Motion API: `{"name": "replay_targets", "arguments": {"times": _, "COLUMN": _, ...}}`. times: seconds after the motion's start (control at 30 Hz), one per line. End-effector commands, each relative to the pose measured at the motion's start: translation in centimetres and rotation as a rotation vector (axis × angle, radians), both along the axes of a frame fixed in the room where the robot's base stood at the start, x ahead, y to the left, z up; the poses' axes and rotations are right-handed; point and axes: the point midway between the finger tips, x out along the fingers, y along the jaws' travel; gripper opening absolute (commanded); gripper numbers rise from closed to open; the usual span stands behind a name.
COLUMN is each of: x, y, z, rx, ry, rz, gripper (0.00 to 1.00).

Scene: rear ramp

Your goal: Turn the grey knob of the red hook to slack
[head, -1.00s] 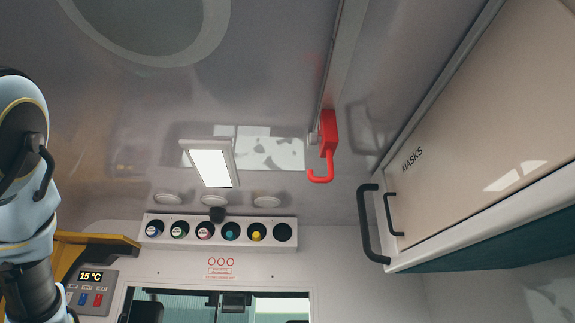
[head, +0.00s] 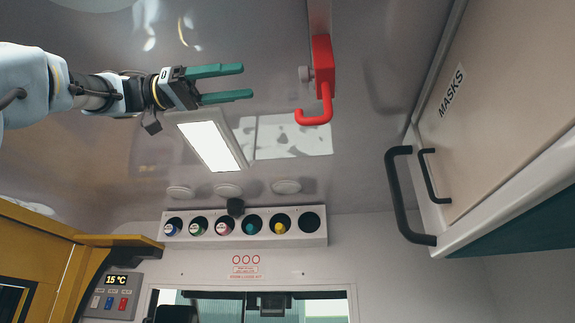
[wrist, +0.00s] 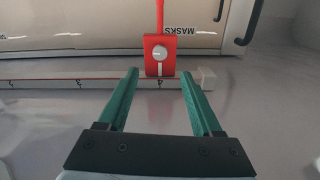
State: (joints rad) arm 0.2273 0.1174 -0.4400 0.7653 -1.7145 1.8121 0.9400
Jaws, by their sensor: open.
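The red hook (head: 323,70) hangs from a rail on the ceiling, right of centre in the head view. Its grey knob (head: 305,74) sticks out from the left side of the red block. In the wrist view the red hook (wrist: 160,66) shows its block face-on, with the round grey knob (wrist: 159,53) and a pale line below it. My gripper (head: 248,82) is open and empty, to the left of the knob and apart from it, with its green fingers pointing right. In the wrist view my gripper (wrist: 159,73) has the red block just beyond and between its fingertips.
The ceiling rail (wrist: 75,82) carries printed numbers and has an end stop (wrist: 207,78). A MASKS cabinet (head: 500,110) with black handles is at the right. A lit ceiling lamp (head: 208,143) lies below my gripper in the head view. The space between fingers and knob looks clear.

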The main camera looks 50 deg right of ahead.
Motion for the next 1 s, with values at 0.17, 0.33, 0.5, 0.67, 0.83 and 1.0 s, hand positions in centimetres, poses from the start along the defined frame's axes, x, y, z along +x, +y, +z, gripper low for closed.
{"name": "replay_targets", "arguments": {"times": 0.17, "x": -2.1, "y": -1.4, "z": 0.2, "rx": 0.003, "ry": 0.001, "rz": -0.001, "gripper": 0.67}}
{"name": "replay_targets", "arguments": {"times": 0.33, "x": -4.7, "y": -3.4, "z": 0.4, "rx": 0.006, "ry": 0.002, "rz": 0.000, "gripper": 0.67}}
{"name": "replay_targets", "arguments": {"times": 0.5, "x": -6.8, "y": -5.1, "z": 0.3, "rx": 0.006, "ry": 0.004, "rz": 0.003, "gripper": 0.67}}
{"name": "replay_targets", "arguments": {"times": 0.67, "x": -7.9, "y": -6.0, "z": 0.1, "rx": 0.005, "ry": 0.003, "rz": 0.005, "gripper": 0.67}}
{"name": "replay_targets", "arguments": {"times": 0.83, "x": -8.3, "y": -6.3, "z": -0.1, "rx": 0.006, "ry": 0.002, "rz": 0.005, "gripper": 0.67}}
{"name": "replay_targets", "arguments": {"times": 1.0, "x": -8.3, "y": -6.3, "z": -0.1, "rx": 0.005, "ry": 0.003, "rz": 0.005, "gripper": 0.67}}
